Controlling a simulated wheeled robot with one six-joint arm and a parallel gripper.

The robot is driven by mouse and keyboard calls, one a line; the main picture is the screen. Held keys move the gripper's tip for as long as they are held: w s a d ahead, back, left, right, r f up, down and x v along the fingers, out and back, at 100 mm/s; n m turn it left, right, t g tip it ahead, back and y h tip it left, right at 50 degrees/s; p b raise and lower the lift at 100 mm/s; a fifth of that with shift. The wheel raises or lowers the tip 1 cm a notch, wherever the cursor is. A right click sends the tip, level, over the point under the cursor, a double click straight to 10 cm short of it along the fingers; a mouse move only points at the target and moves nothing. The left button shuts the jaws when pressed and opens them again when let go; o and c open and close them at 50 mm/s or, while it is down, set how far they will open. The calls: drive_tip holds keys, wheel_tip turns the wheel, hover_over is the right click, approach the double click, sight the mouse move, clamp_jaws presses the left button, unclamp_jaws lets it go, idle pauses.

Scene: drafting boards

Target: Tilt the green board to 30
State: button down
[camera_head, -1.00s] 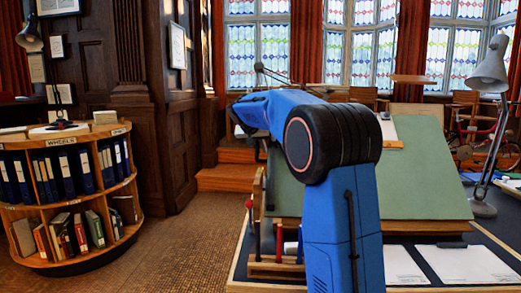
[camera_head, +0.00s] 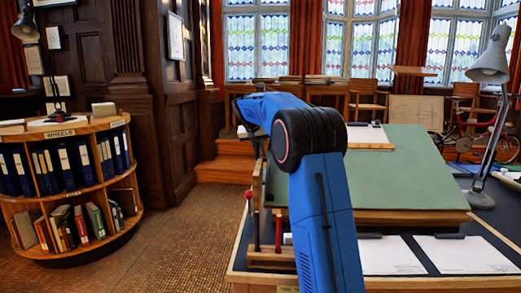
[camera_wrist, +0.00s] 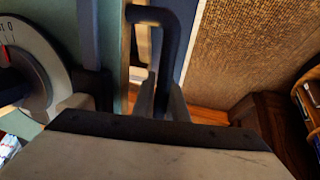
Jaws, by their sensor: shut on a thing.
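The green board (camera_head: 415,170) rests on the drafting table at a shallow slope in the head view. A pale sheet on a wooden strip (camera_head: 367,137) lies along its upper edge. In the wrist view, my gripper (camera_wrist: 142,105) is shut on a dark bent handle (camera_wrist: 165,45) beside the board's edge. A round pale dial (camera_wrist: 38,65) with a red mark shows at the left of the wrist view, cut off by the frame. Its reading cannot be made out. In the head view, my arm hides part of the board's left side, and my fingertips cannot be made out.
White sheets (camera_head: 465,254) lie on the table front. A grey lamp (camera_head: 489,68) stands at the right. Red-topped levers (camera_head: 278,232) stand at the table's left edge. A round bookcase (camera_head: 70,185) stands left, with open floor (camera_head: 185,230) between.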

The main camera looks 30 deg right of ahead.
drive_tip(key=c, duration=2)
unclamp_jaws()
drive_tip(key=shift+c, duration=0.2)
drive_tip(key=shift+s+a+r, duration=0.1)
drive_tip(key=shift+r, duration=0.05)
drive_tip(key=v, duration=1.7)
drive_tip(key=shift+a, duration=0.15)
